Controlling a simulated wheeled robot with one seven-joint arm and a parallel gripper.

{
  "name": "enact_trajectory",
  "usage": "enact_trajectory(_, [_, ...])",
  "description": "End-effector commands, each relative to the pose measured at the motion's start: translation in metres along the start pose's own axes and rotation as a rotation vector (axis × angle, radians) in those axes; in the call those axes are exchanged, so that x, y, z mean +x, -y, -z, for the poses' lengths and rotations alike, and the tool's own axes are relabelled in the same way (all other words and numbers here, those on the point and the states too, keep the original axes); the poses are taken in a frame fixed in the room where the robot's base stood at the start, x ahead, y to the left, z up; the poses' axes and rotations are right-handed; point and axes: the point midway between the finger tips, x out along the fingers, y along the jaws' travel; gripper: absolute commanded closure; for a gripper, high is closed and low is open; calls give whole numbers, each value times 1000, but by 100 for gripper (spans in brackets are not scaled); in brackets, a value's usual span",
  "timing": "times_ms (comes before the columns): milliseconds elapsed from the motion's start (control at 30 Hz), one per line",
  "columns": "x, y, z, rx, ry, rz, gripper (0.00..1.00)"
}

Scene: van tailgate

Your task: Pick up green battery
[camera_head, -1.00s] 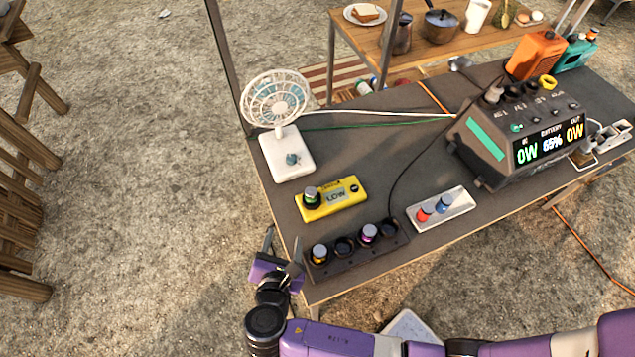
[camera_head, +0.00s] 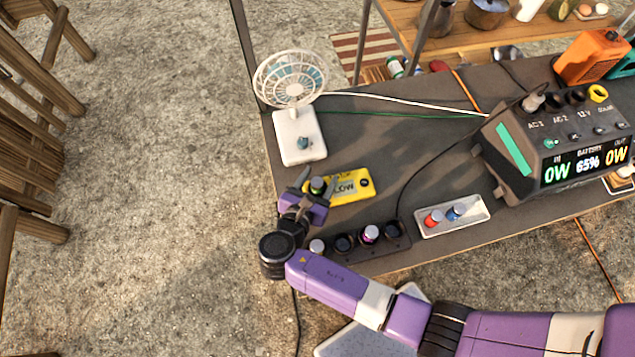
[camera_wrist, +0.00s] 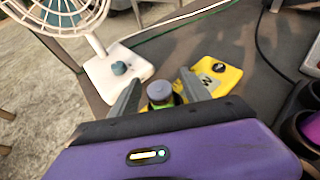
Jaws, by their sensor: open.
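The green battery (camera_head: 317,186) stands upright in the left end of the yellow tester (camera_head: 360,187), which has a display partly hidden by my gripper. My gripper (camera_head: 318,180) is open, with one finger on each side of the battery. In the wrist view the battery's grey top and green band (camera_wrist: 160,95) show between the two fingers (camera_wrist: 160,98). A gap seems to remain on the finger sides; whether either finger touches it I cannot tell. The battery's lower part is hidden by my gripper in the wrist view.
A white fan (camera_head: 298,140) stands just behind. A dark charger with several round slots (camera_head: 343,243) lies in front, holding batteries. A white tray (camera_head: 480,222) with a red and a blue battery is to the right, and a power station (camera_head: 515,150) beyond. A black cable crosses the table.

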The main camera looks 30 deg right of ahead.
Motion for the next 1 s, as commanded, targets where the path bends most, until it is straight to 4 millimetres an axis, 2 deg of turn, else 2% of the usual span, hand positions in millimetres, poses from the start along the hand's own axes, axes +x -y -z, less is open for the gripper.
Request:
enact_trajectory(133, [15, -1, 0, 0, 0, -1, 45])
enact_trajectory(400, [18, -1, 1, 0, -1, -2, 45])
enact_trajectory(467, [18, -1, 1, 0, -1, -2, 55])
enact_trajectory(700, [18, -1, 1, 0, -1, -2, 100])
enact_trajectory(1000, [18, -1, 0, 1, 0, -2, 100])
